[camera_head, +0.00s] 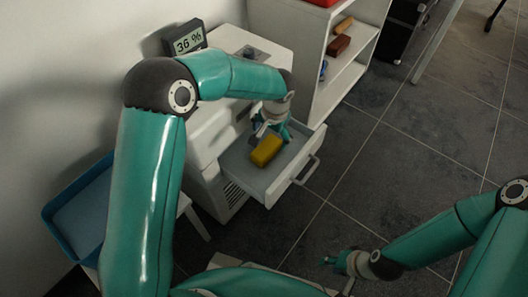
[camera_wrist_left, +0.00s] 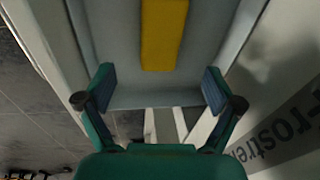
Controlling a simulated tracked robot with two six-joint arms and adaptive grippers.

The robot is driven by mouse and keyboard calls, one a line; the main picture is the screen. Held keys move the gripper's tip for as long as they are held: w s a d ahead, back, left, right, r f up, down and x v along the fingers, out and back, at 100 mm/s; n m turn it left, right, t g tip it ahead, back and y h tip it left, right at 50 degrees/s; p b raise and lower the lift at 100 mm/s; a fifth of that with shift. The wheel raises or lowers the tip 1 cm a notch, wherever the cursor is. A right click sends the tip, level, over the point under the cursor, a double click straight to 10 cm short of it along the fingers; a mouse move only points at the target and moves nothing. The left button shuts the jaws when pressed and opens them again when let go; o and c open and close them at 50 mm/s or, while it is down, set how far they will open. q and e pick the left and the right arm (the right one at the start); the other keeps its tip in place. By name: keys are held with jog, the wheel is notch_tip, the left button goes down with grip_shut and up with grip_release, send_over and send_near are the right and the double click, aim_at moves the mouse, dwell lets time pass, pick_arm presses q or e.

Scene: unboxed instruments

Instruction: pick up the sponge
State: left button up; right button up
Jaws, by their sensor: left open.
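The yellow sponge (camera_head: 266,151) lies in the pulled-out white drawer (camera_head: 297,168). In the left wrist view the sponge (camera_wrist_left: 164,34) shows at the top middle, beyond my fingertips, and its far end is cut off by the frame. My left gripper (camera_head: 272,130) is over the drawer, close to the sponge on its far side. In the wrist view my left gripper (camera_wrist_left: 158,80) is open, with nothing between its fingers. My right gripper (camera_head: 340,262) is low at the bottom of the head view, well away from the drawer; its fingers are too small to read.
The drawer belongs to a white cabinet (camera_head: 232,40) against the wall. A white shelf (camera_head: 318,90) with small items stands beside it. A digital display (camera_head: 188,42) reads 36 %. A blue tray (camera_head: 62,205) is at the left.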

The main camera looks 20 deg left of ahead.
aim_at(268, 147)
pick_arm(q)
jog(key=f, duration=0.3)
jog(key=shift+w+a+b, duration=0.15)
jog(key=shift+w+b, duration=0.05)
jog(key=shift+b, duration=0.1)
jog(key=f, duration=0.1)
jog(key=f+b, duration=0.1)
jog(key=f, duration=0.1)
jog(key=f+b, duration=0.1)
jog(key=shift+a+f, duration=0.3)
jog(key=shift+a, duration=0.05)
jog(key=shift+w+f+b, duration=0.15)
jog(key=shift+f+b, duration=0.15)
jog(key=shift+f, duration=0.05)
jog(key=shift+r, duration=0.1)
jog(key=shift+c, duration=0.2)
jog(key=c, duration=1)
